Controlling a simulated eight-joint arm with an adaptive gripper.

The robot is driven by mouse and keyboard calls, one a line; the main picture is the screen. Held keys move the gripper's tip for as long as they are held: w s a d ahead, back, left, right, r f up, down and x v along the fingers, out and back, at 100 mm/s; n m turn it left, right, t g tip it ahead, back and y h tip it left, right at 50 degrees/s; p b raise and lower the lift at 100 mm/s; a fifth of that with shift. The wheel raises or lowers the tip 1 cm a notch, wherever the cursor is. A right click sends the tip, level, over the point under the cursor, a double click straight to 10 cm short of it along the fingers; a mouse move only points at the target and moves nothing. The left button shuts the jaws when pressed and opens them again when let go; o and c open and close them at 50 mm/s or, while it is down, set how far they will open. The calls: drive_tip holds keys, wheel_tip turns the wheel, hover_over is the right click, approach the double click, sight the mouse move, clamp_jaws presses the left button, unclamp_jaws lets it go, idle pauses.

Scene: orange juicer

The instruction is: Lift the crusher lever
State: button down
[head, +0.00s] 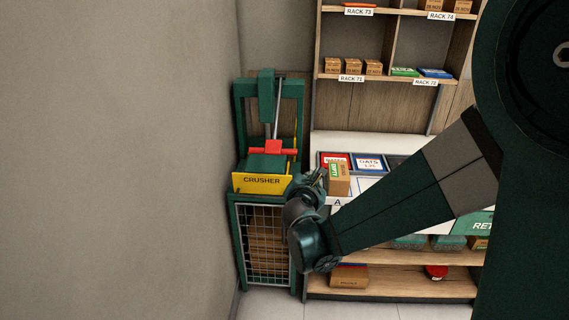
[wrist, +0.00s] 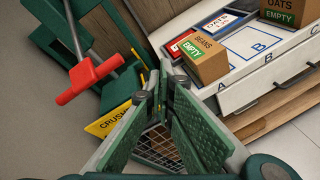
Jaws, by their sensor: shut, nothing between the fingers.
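The crusher (head: 240,110) is a green frame with a yellow CRUSHER sign (head: 262,184), standing on a cabinet with a mesh front by the left wall. Its lever is a grey rod ending in a red cross-shaped handle (head: 274,149), which hangs low, just above the sign. In the wrist view the red handle (wrist: 88,78) is at the left, apart from my fingers. My gripper (wrist: 154,88) is shut and empty, its fingertips meeting in front of the crusher's right side. In the head view my gripper (head: 318,178) is to the right of and below the handle.
A BEANS box marked EMPTY (wrist: 206,60) stands on the counter (wrist: 232,75) close to my gripper's right. An OATS box (wrist: 287,12) stands farther right. The shelf (head: 372,79) with boxes is behind. The bare wall (head: 120,150) borders the crusher on the left.

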drive_tip(key=w+a+f+n+t+y, duration=0.1)
drive_tip(key=w+a+f+n+t, duration=0.1)
drive_tip(key=a+f+n, duration=0.4)
drive_tip(key=shift+w+a+n+y+b, duration=0.4)
drive_tip(key=shift+a+n, duration=0.4)
drive_tip(key=shift+a, duration=1.55)
drive_tip(key=w+f, duration=0.2)
drive_tip(key=w, duration=0.8)
drive_tip(key=shift+s+r+b, duration=0.25)
drive_tip(key=shift+r+b, duration=0.05)
drive_tip(key=shift+r, duration=0.85)
drive_tip(key=shift+s+r+b, duration=0.25)
drive_tip(key=shift+r, duration=0.85)
drive_tip(key=shift+s+r, duration=0.1)
drive_tip(key=shift+r, duration=0.05)
